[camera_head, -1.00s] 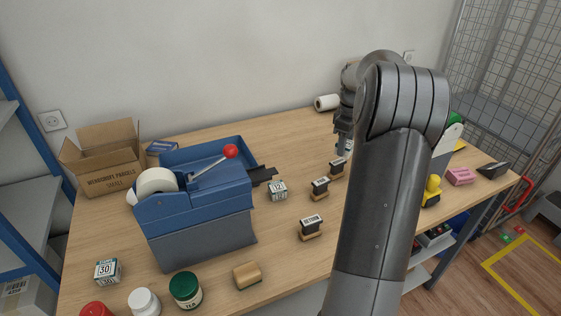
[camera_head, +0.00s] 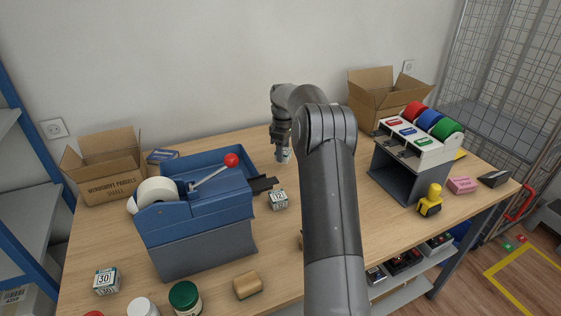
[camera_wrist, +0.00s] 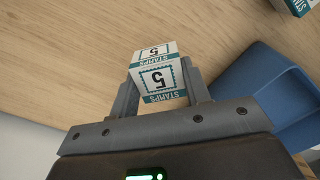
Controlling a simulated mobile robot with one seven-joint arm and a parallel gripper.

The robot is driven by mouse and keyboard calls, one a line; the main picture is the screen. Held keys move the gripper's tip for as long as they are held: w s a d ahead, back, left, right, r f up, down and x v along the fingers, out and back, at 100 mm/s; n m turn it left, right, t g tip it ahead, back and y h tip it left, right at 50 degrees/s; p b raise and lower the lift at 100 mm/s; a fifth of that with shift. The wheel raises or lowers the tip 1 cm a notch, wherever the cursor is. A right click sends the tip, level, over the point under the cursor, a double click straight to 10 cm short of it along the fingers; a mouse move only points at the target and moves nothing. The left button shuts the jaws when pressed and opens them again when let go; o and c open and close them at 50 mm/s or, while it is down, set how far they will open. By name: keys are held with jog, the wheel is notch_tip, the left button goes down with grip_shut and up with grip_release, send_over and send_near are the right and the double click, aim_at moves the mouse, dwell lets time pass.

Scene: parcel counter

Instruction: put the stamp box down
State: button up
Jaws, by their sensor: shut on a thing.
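My gripper (camera_wrist: 160,100) is shut on a white and teal stamp box (camera_wrist: 156,82) marked 5, held between its fingers in the wrist view. In the head view my gripper (camera_head: 283,150) points down over the back of the wooden table (camera_head: 225,143), just right of the blue dispenser; the held box is small and mostly hidden there. Whether its underside touches the table I cannot tell. Another stamp box (camera_head: 278,200), marked 12, stands nearer the front, and part of a similar box shows at the top right of the wrist view (camera_wrist: 299,5). A 30 box (camera_head: 107,281) is at front left.
The blue dispenser (camera_head: 195,220) with a red-knobbed lever stands close left of my gripper; its blue tray (camera_wrist: 285,95) shows in the wrist view. A grey rack with coloured rolls (camera_head: 410,160) and an open carton (camera_head: 385,98) stand at right. The tabletop around the held box looks bare.

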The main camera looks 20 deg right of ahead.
aim_at(281, 169)
jog(key=shift+w+a+f, duration=0.35)
jog(key=shift+f, duration=1.95)
jog(key=shift+f, duration=0.15)
jog(key=o, duration=1)
notch_tip(281, 169, up, 12)
jog(key=shift+r, duration=0.2)
